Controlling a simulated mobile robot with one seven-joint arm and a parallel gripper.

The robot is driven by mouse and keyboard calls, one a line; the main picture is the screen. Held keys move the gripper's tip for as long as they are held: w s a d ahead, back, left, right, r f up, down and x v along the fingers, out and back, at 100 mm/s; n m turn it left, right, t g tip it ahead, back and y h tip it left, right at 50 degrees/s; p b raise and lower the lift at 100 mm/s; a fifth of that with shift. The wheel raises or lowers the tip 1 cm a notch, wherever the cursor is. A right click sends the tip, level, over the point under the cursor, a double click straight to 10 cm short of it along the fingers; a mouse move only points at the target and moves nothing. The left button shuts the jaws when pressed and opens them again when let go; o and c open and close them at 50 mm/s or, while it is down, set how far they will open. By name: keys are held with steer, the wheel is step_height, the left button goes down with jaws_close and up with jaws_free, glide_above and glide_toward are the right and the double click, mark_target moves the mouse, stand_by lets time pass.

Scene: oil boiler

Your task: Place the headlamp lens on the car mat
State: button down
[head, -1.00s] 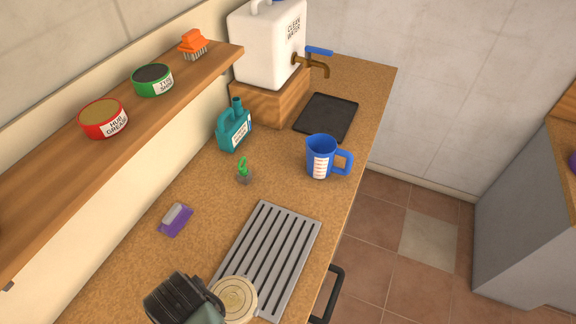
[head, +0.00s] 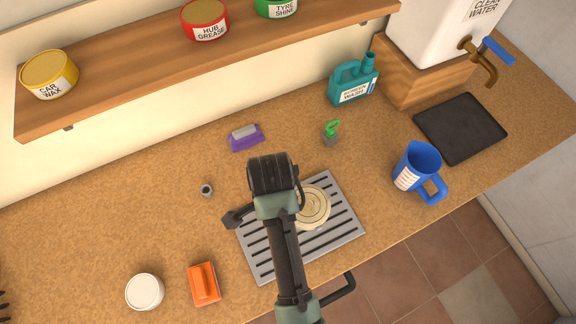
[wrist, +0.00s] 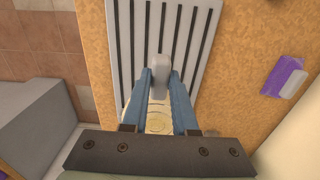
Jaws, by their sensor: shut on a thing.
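The headlamp lens (head: 314,208) appears to be the round cream disc with rings, just right of my arm in the head view. The cream disc (wrist: 158,122) shows between and behind the fingers. Whether the grey piece belongs to the lens is unclear. In the head view my arm hides the fingertips.
A purple sponge (head: 245,138), a small grey ring (head: 206,190), an orange brush (head: 203,284) and a white jar (head: 145,292) stand left. A green-handled item (head: 331,132), teal bottle (head: 353,82), blue jug (head: 416,168) and black slab (head: 460,128) stand right. The shelf (head: 150,95) overhangs behind.

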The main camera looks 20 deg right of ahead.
step_height(320, 180, down, 9)
steer(key=shift+r, duration=0.2)
stand_by(0.3)
steer(key=shift+f, duration=0.15)
steer(key=c, duration=0.7)
jaws_free()
